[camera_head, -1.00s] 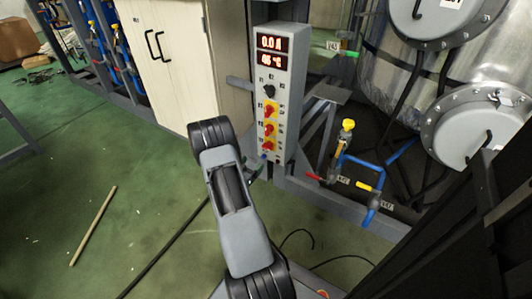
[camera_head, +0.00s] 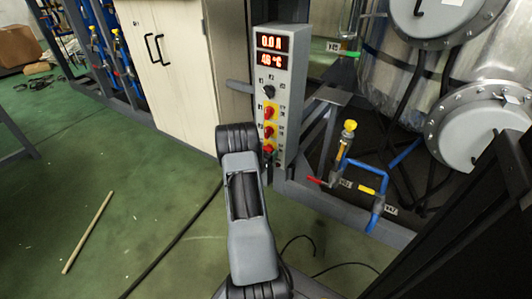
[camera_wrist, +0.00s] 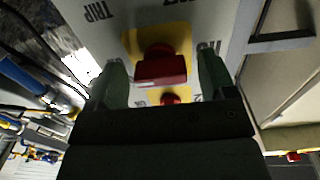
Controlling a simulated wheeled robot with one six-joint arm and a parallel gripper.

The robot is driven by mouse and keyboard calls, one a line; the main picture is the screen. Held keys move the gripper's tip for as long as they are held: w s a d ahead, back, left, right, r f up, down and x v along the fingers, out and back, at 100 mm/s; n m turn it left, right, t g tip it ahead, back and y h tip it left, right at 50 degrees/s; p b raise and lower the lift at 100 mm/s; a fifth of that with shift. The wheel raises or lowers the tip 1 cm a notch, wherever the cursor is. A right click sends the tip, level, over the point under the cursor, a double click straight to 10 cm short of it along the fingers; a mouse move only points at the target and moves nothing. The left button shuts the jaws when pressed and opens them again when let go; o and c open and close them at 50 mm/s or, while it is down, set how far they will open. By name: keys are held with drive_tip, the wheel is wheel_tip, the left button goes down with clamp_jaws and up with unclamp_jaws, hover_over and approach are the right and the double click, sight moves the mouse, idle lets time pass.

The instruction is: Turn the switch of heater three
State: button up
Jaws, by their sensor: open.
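A grey control panel (camera_head: 287,108) carries red switch knobs on yellow plates in a column: an upper one (camera_head: 269,112), a middle one (camera_head: 269,131) and a lower one (camera_head: 268,149). Their labels are too small to read, so I cannot tell which is heater three. In the wrist view, my gripper (camera_wrist: 162,66) is open, one finger on each side of a red knob (camera_wrist: 161,65). Contact with the knob cannot be made out. A second red knob (camera_wrist: 171,98) shows just beyond the gripper's body, partly hidden. In the head view my arm hides most of the gripper.
A black knob (camera_head: 269,91) and two lit red displays (camera_head: 271,52) sit above the switches. A pale cabinet (camera_head: 172,70) stands left of the panel. Pipes with a yellow-topped valve (camera_head: 349,127) and a steel tank lie to the right. A stick (camera_head: 88,232) lies on the green floor.

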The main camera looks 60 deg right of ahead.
drive_tip(key=shift+c, duration=0.4)
drive_tip(key=c, duration=0.9)
drive_tip(key=shift+o, duration=0.2)
drive_tip(key=n+p, duration=0.2)
drive_tip(key=n, duration=0.2)
drive_tip(key=shift+r, duration=0.1)
drive_tip(key=n+p, duration=0.2)
drive_tip(key=n, duration=0.2)
drive_tip(key=shift+n, duration=0.4)
drive_tip(key=n+p, duration=0.2)
drive_tip(key=n, duration=0.2)
drive_tip(key=shift+n+p, duration=0.65)
drive_tip(key=shift+n, duration=1.85)
